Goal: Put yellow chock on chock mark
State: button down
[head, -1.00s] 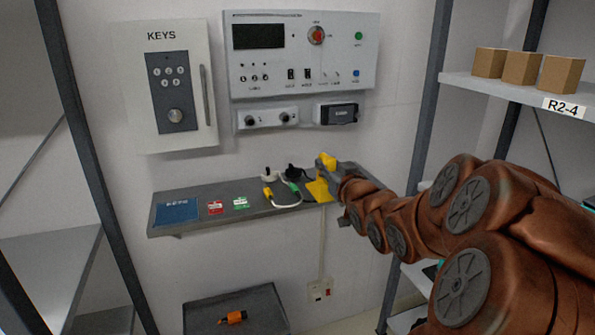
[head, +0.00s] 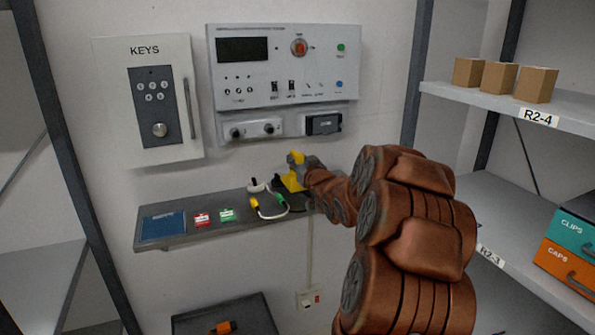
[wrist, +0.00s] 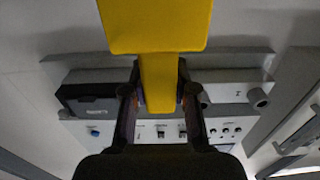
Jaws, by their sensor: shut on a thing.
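My gripper (head: 306,163) is shut on the narrow upper part of the yellow chock (head: 291,181). In the wrist view, the chock (wrist: 158,25) shows a wide block with a narrower stem between my two fingers (wrist: 157,95). In the head view the chock's wide part is lowest, over the right part of the grey wall shelf (head: 186,232). Whether it touches the shelf I cannot tell. I cannot make out a chock mark in either view.
A control panel (head: 285,65) and key cabinet (head: 150,100) hang above.

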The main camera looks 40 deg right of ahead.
jog(key=shift+w+f, duration=0.1)
jog(key=shift+f, duration=1.6)
jog(key=shift+f, duration=0.15)
jog(key=c, duration=0.9)
grip_release()
jog(key=b+v, duration=0.1)
jog(key=v, duration=1.1)
